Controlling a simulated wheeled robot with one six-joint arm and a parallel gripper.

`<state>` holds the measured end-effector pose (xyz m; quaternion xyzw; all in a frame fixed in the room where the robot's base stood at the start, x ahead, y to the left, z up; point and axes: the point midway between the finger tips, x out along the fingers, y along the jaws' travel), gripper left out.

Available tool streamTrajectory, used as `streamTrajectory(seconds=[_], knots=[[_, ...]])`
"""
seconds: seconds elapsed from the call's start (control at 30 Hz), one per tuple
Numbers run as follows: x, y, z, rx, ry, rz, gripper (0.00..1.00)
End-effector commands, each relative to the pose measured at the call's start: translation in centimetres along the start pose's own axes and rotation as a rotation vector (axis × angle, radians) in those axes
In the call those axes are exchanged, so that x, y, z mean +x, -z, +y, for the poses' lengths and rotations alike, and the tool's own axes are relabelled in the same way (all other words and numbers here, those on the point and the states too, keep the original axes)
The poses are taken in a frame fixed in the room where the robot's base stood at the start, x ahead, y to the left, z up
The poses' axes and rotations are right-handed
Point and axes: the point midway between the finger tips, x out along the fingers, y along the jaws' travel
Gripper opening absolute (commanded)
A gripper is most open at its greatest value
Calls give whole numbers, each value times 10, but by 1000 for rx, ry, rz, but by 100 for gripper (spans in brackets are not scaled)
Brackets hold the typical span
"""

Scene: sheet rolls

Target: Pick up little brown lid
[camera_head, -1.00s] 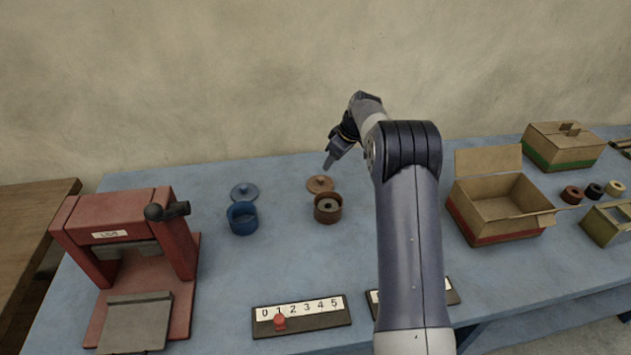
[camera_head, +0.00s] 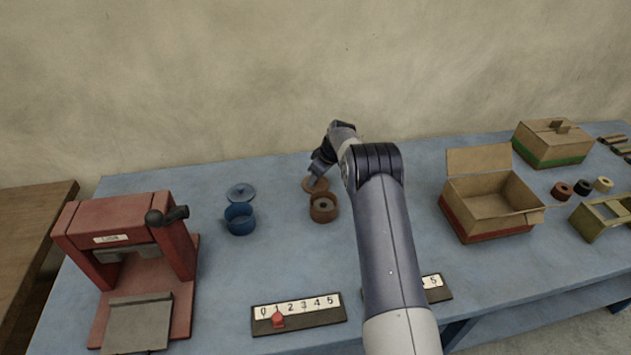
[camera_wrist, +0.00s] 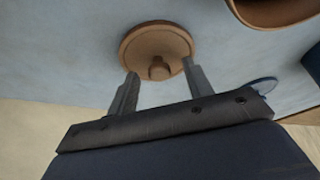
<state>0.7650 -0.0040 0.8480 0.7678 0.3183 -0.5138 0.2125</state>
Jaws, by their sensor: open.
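The little brown lid (camera_head: 309,184) lies on the blue table just behind the brown round container (camera_head: 323,208). In the wrist view the lid (camera_wrist: 150,46) is a round disc with a small knob (camera_wrist: 160,69) at its middle. My gripper (camera_head: 315,180) is over the lid and partly hides it in the head view. In the wrist view my gripper (camera_wrist: 160,80) is open, its two fingers pointing at the lid with the knob between them in the picture. I cannot tell whether the fingers touch the lid. The gripper holds nothing.
A blue container (camera_head: 240,219) and blue lid (camera_head: 241,192) are to the left. A red press (camera_head: 130,240) stands at far left. An open cardboard box (camera_head: 490,205) is to the right. Numbered slider boards (camera_head: 298,314) lie at the front. The table's middle is clear.

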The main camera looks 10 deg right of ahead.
Motion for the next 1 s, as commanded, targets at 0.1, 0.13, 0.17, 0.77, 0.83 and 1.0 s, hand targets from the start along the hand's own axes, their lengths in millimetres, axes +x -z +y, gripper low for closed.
streamTrajectory(seconds=[0.1, 0.13, 0.17, 0.77, 0.83, 1.0], knots=[[3, 0, 0, 0, 0, 1, 48], [3, 0, 0, 0, 0, 1, 48], [3, 0, 0, 0, 0, 1, 48], [2, 0, 0, 0, -1, 0, 8], [2, 0, 0, 0, -1, 0, 3], [2, 0, 0, 0, -1, 1, 0]])
